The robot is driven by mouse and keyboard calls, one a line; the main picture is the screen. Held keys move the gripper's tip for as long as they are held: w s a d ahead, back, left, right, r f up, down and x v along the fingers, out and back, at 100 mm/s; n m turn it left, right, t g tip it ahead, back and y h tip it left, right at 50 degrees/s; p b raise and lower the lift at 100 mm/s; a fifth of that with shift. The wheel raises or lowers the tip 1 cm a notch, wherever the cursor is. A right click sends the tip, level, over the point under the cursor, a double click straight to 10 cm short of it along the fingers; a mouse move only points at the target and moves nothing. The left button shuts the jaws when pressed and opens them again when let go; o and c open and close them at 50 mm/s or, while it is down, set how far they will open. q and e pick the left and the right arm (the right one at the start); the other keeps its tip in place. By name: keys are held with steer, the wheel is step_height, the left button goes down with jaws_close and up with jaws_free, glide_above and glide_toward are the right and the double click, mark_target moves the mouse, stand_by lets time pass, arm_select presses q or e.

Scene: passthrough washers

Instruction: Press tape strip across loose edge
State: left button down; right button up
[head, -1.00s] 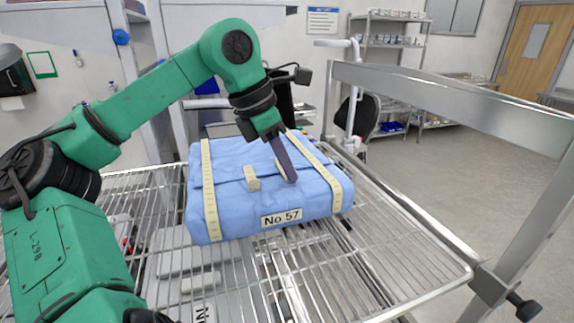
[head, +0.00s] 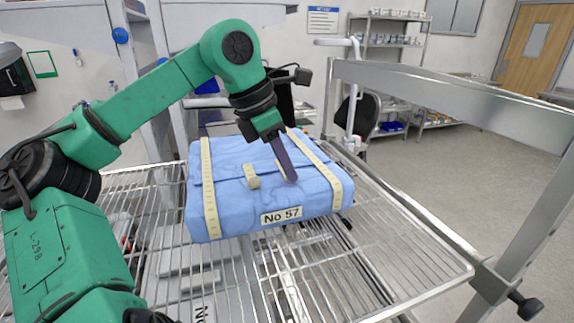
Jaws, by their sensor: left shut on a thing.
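A blue wrapped package (head: 235,205) lies on a wire rack, with a fold edge running across its top. Two long beige tape bands cross it, a left band (head: 208,190) and a right band (head: 318,165). A short tape strip (head: 251,177) sits across the fold edge near the middle. A label reading "No 57" (head: 282,215) is on the front. My left gripper (head: 290,178) points down at the package top, right of the short strip. Its dark fingers are closed, with a pale sliver of tape beside them, mostly hidden. My right gripper is not in view.
The wire rack (head: 410,265) has free room right of and in front of the package. A metal rail (head: 450,105) and upright frame stand on the right. Pale flat items show beneath the wires. A shelf unit (head: 390,40) stands far behind.

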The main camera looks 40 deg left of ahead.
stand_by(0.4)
arm_select(q)
steer(key=c, duration=1)
jaws_free()
steer(key=shift+o, duration=0.2)
steer(key=v, duration=1.4)
steer(key=shift+r+p, duration=0.3)
steer(key=shift+a, duration=0.1)
steer(key=shift+f, duration=0.1)
